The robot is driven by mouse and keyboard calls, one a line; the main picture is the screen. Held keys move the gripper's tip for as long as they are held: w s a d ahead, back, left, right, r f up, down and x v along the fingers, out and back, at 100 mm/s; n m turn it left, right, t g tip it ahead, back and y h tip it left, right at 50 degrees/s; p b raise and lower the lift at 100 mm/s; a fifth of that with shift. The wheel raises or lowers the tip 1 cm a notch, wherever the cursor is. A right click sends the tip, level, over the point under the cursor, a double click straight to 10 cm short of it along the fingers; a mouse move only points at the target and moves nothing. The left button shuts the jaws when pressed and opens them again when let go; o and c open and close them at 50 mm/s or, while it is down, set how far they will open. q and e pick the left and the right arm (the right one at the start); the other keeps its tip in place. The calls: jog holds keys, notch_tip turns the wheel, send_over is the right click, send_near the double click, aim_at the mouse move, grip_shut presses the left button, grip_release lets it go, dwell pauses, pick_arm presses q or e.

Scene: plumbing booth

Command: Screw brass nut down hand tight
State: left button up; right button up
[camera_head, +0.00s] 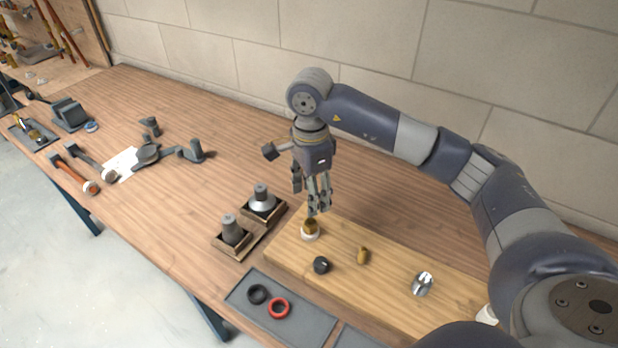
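A brass piece (310,223), which looks like the brass nut, sits on a white round fitting (310,236) at the left end of the light wooden board (390,293). A second, smaller brass piece (362,255) is on the board to its right. My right gripper (318,208) comes in from the right on its arm and points down just above the brass nut. Its fingers are close together, and whether they are apart or touch the nut is too small to tell. My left gripper is not in view.
A black cap (321,265) and a chrome fitting (422,284) are on the board. A grey tray (297,330) with a black and a red ring lies in front. Two wooden holders (251,243) bear metal parts. Tools lie farther left; a block wall stands behind.

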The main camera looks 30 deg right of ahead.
jog(key=p, duration=0.1)
send_over(311, 222)
notch_tip(311, 222, down, 5)
jog(key=shift+s+a+r, duration=0.1)
jog(key=shift+s, duration=0.05)
notch_tip(311, 222, down, 4)
jog(key=shift+r+p, duration=0.1)
jog(key=shift+p, duration=0.5)
jog(key=shift+f, duration=0.2)
jog(key=c, duration=1.2)
jog(key=shift+o, duration=0.2)
jog(key=m, duration=0.8)
jog(key=shift+f+m, duration=0.15)
jog(key=shift+m, duration=0.25)
jog(key=m, duration=0.4)
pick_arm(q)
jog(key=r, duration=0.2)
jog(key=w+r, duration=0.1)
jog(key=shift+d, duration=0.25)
pick_arm(e)
jog(key=m, duration=0.5)
jog(key=shift+f, duration=0.15)
